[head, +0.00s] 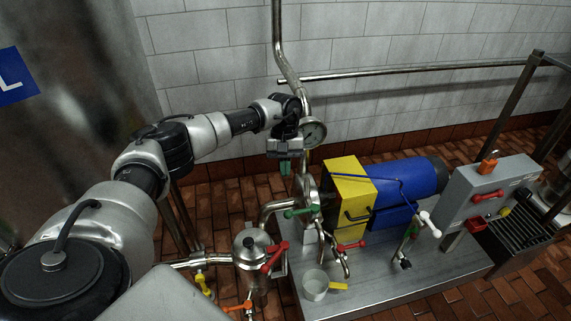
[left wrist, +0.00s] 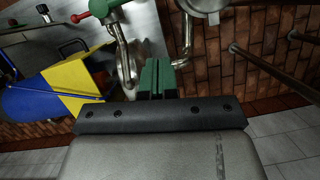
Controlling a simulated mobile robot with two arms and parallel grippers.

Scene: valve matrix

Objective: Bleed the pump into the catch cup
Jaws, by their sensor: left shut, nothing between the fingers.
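The pump has a silver casing (head: 308,192), a yellow guard (head: 350,190) and a blue motor (head: 408,188). A small bent pipe with a red-handled valve (head: 350,245) is at its front. The catch cup (head: 315,284), pale with a yellow tab, stands on the grey base plate below that pipe. A green-handled valve (head: 301,211) is on the pump's left side. My left gripper (head: 285,168) is shut and empty, fingers pointing down, above the green handle and apart from it. Its green fingers (left wrist: 157,78) also show in the left wrist view. My right gripper is not in view.
A round gauge (head: 313,131) and vertical pipe stand close behind my left gripper. A strainer pot (head: 250,245) with a red lever (head: 274,257) is at the front left. A grey control box (head: 487,195) is at the right. The front of the base plate (head: 385,290) is clear.

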